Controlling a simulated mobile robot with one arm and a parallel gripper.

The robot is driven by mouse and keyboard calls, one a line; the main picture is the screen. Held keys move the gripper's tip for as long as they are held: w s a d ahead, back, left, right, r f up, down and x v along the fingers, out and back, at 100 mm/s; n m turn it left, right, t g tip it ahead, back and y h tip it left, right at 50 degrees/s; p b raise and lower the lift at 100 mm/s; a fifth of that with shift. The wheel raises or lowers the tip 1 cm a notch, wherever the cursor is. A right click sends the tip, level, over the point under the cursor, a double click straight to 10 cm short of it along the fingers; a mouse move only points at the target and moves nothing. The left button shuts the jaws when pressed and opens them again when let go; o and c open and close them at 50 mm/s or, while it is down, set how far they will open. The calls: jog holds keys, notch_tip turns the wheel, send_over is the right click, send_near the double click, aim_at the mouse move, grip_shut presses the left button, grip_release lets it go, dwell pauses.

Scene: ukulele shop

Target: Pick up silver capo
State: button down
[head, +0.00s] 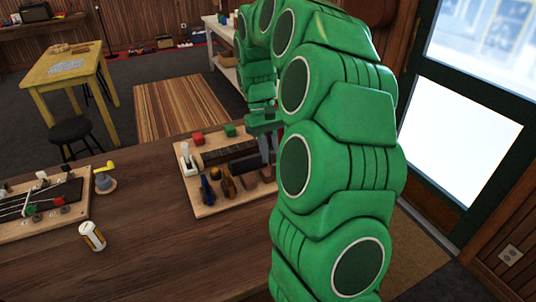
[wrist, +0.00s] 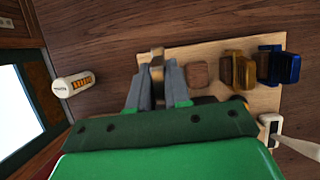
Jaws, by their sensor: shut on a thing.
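My gripper (head: 267,155) is low over the right end of a wooden board (head: 212,207), at the board's edge. In the wrist view its two grey fingers (wrist: 159,83) are shut on a small metallic, tan-tinted piece, the silver capo (wrist: 157,61). Its top shows between the fingertips; the rest is hidden by them. I cannot tell whether it still touches the board. In the head view the capo cannot be made out.
Beside the fingers on the board stand a brown block (wrist: 200,74), an amber capo (wrist: 238,70) and a blue capo (wrist: 279,66). One bottle (wrist: 73,85) lies nearby; another (head: 92,236) stands on the open table.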

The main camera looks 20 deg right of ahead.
jog(key=s+a+r, duration=0.2)
jog(key=s+r, duration=0.5)
jog(key=s, duration=0.4)
jog(key=shift+s+a, duration=0.2)
jog(key=shift+a, duration=0.2)
